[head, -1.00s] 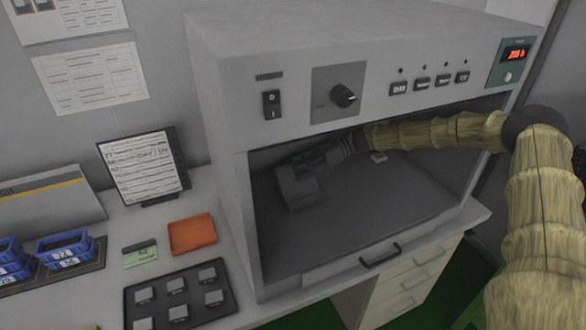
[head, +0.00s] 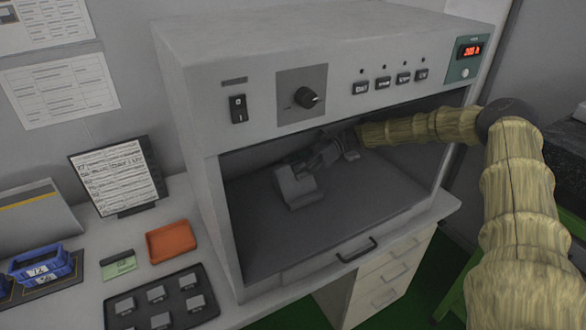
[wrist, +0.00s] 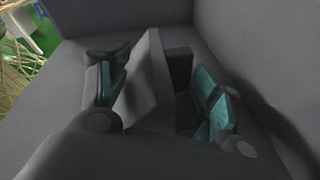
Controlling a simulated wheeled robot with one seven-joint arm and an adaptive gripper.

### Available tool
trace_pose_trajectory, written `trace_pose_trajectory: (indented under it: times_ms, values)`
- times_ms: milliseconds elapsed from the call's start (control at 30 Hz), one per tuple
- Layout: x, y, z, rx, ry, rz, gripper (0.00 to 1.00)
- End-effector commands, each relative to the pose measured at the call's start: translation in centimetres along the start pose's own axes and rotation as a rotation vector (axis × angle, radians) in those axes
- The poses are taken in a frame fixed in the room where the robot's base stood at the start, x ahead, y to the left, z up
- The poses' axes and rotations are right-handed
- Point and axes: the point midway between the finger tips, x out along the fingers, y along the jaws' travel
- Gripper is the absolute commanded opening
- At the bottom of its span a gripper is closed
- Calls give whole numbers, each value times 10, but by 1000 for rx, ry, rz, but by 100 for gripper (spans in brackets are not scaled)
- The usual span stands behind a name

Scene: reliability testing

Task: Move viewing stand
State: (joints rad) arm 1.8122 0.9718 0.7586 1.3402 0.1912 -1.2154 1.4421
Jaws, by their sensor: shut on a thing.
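The viewing stand (head: 296,190) is a small grey block with a sloped face. It stands inside the open chamber of the large grey cabinet (head: 200,100), on the dark chamber floor (head: 340,220). My gripper (head: 300,165) reaches in through the chamber's open front from the right and is at the stand's upper part. In the wrist view my gripper (wrist: 160,95) is shut on a grey upright plate of the stand (wrist: 148,85), with a teal-padded finger on each side. The stand's lower part and the exact contact are partly hidden by the fingers and the dim light.
The chamber floor in front of the stand is clear. On the bench at left are an orange tray (head: 172,241), a dark tray of small blocks (head: 150,305), blue bins (head: 42,262) and a framed sheet (head: 118,178).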

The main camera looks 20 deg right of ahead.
Motion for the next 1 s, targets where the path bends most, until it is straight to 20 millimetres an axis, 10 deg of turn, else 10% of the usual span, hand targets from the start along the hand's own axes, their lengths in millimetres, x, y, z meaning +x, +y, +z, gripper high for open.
trace_pose_trajectory:
  times_ms: [267, 300, 433, 1000]
  values:
    - [-1, -1, -4, 1, 4, -2, 30]
    - [-1, -1, -4, 1, 4, -2, 66]
    - [-1, 0, -3, 1, 3, -1, 89]
    - [-21, -1, 0, -1, 0, -3, 89]
